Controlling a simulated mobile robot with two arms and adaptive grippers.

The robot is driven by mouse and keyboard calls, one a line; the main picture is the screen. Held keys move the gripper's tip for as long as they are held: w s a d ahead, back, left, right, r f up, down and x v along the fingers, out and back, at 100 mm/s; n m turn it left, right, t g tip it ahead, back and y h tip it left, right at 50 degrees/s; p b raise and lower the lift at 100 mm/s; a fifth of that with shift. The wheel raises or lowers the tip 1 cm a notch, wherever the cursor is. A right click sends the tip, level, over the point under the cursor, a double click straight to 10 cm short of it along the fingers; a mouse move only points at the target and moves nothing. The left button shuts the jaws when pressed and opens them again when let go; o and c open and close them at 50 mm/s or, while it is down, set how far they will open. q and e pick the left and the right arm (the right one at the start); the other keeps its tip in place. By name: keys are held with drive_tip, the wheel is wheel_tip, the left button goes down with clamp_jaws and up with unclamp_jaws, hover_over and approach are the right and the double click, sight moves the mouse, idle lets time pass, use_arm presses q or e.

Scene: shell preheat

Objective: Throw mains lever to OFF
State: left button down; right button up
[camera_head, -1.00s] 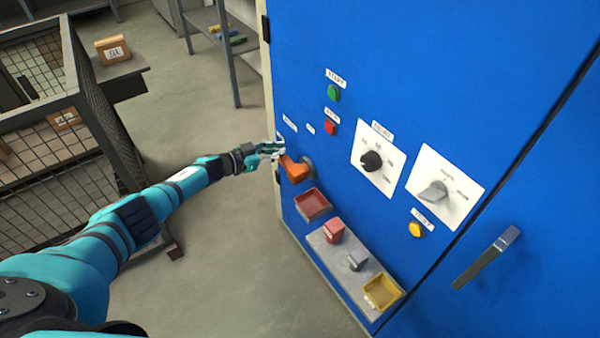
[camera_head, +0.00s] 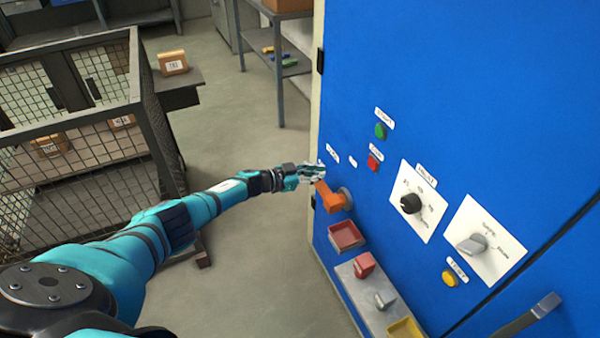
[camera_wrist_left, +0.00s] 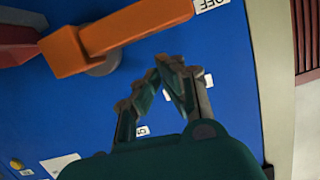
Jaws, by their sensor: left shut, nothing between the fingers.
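The mains lever (camera_head: 330,198) is an orange handle on a round grey hub on the blue cabinet front. In the left wrist view the orange lever (camera_wrist_left: 120,32) crosses the top, with one end beside a white OFF label (camera_wrist_left: 211,4). My left gripper (camera_head: 319,171) is shut and empty at the upper end of the lever. In the left wrist view its fingertips (camera_wrist_left: 167,65) meet just below the lever; I cannot tell whether they touch it. My right gripper is not in view.
Below the lever are a red tray (camera_head: 346,236) and a grey shelf (camera_head: 352,290) with small parts. Buttons and knobs (camera_head: 411,203) sit to the right.

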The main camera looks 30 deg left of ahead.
use_arm(q)
drive_tip(key=r+p+v, duration=0.1)
drive_tip(key=p+v, duration=0.1)
drive_tip(key=v, duration=0.8)
drive_tip(key=shift+r, duration=0.45)
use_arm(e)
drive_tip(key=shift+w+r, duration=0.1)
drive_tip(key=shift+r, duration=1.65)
use_arm(q)
drive_tip(key=s+d+f+n+g+y, duration=0.1)
drive_tip(key=s+f+n+y, duration=0.15)
drive_tip(key=s+f, duration=0.55)
drive_tip(key=s+f+n+g+y, duration=0.1)
drive_tip(key=s+f+y, duration=0.25)
drive_tip(key=f, duration=0.75)
drive_tip(key=s+d+f+n+g+y, duration=0.1)
drive_tip(key=s+f+y, duration=0.1)
drive_tip(key=s+f, duration=0.65)
drive_tip(key=s+d+f+g, duration=0.2)
drive_tip(key=s+f, duration=0.3)
drive_tip(key=s, duration=0.6)
drive_tip(key=s+d+f+n+g, duration=0.1)
drive_tip(key=s+d+f+g, duration=0.2)
drive_tip(key=s, duration=0.8)
drive_tip(key=s+d+f+g+y, duration=0.1)
drive_tip(key=s+d+f+g, duration=0.2)
drive_tip(key=s+f, duration=0.4)
drive_tip(key=s+d, duration=0.1)
drive_tip(key=s, duration=0.3)
drive_tip(key=shift+s, duration=0.4)
